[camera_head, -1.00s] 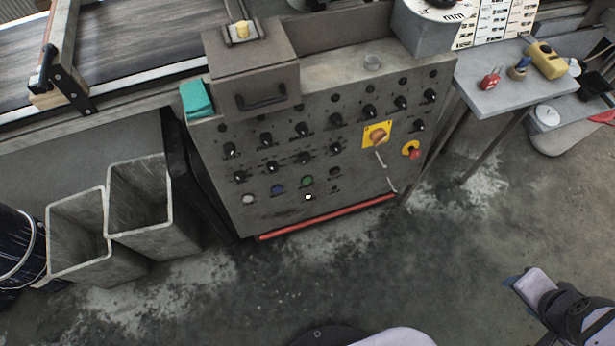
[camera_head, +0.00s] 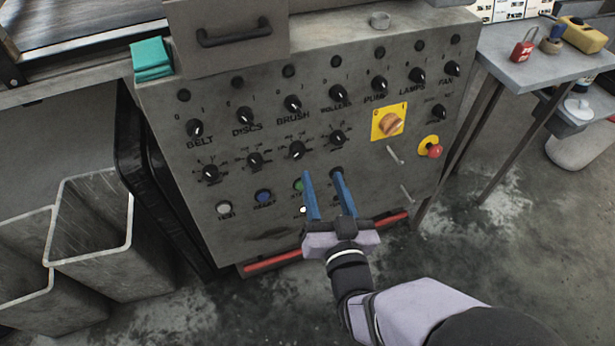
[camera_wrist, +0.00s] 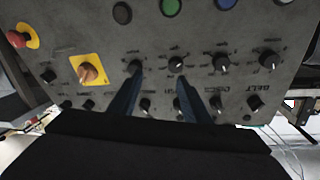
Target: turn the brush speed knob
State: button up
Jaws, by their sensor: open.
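The control panel (camera_head: 172,130) carries two rows of black knobs. The upper BRUSH switch (camera_head: 292,103) has its label beneath it. The dial knob (camera_head: 297,150) below that label seems to be the brush speed knob; its small lettering is unreadable. The same knob appears in the wrist view (camera_wrist: 176,64), near one fingertip. My gripper (camera_head: 323,174) is open and empty, with blue fingers pointing up toward the panel. In the head view its tips appear below the dial row, the left one partly covering the green button (camera_head: 298,185). Contact with the panel cannot be told.
A yellow-plated orange rotary switch (camera_head: 390,124) and a red emergency button (camera_head: 434,151) are on the right. Two small bars (camera_head: 395,155) stick out below the switch. A red rail (camera_head: 272,262) runs along the bottom. Grey bins (camera_head: 92,235) stand at left.

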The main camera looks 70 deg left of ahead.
aim_at(299, 153)
jog(key=shift+n+g+y, duration=0.3)
jog(key=shift+g, duration=0.1)
jog(key=shift+s+a+f+b, duration=0.1)
jog(key=shift+s+a+b, duration=0.2)
jog(key=shift+a, duration=1)
jog(key=shift+s+a+b, duration=0.1)
jog(key=shift+s+a, duration=0.25)
jog(key=shift+a, duration=0.9)
jog(key=shift+s+a+f+b, duration=0.15)
jog(key=shift+s+a, duration=0.2)
jog(key=shift+a, duration=0.95)
jog(key=shift+r, duration=0.1)
jog(key=c, duration=1)
